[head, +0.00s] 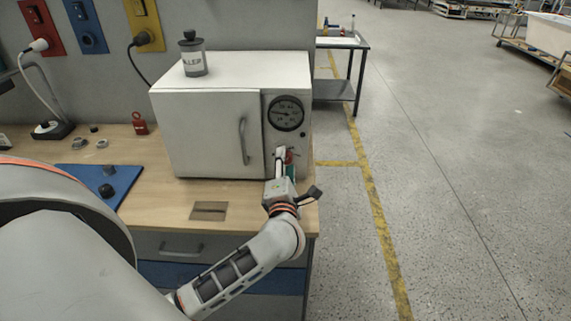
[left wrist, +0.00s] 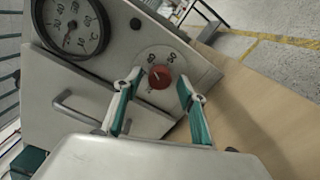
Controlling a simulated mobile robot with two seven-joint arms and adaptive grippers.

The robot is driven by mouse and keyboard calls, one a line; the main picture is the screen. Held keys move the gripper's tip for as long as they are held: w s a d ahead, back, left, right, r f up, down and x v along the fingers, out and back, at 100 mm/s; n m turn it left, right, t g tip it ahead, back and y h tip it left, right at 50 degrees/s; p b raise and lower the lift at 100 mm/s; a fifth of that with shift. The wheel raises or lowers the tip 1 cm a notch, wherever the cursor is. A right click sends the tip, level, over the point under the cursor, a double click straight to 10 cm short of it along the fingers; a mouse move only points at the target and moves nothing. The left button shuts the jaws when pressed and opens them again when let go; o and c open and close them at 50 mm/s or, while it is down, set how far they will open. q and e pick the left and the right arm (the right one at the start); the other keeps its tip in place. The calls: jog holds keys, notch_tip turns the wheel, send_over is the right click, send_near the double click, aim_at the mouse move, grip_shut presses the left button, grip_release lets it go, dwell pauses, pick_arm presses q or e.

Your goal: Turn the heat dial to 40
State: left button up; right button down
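The heat dial is a red knob (left wrist: 160,77) on a pale round scale plate, low on the front panel of a white oven (head: 210,130). In the head view the knob (head: 288,157) is partly hidden by my left gripper (head: 281,160). In the left wrist view my left gripper (left wrist: 158,105) is open, its teal-padded fingers apart on either side of the knob, with visible gaps. The number the knob points at is too small to read. A round black gauge (head: 286,113) sits above the dial; it also shows in the left wrist view (left wrist: 72,27). My right gripper is out of view.
The oven stands on a wooden workbench (head: 150,190). A labelled canister (head: 193,58) stands on top of it. Open floor lies to the right of the bench.

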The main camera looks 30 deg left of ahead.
pick_arm(q)
jog(key=v, duration=1.1)
jog(key=shift+s+d, duration=0.1)
jog(key=shift+d, duration=0.05)
jog(key=shift+s+d, duration=0.2)
jog(key=shift+s, duration=0.1)
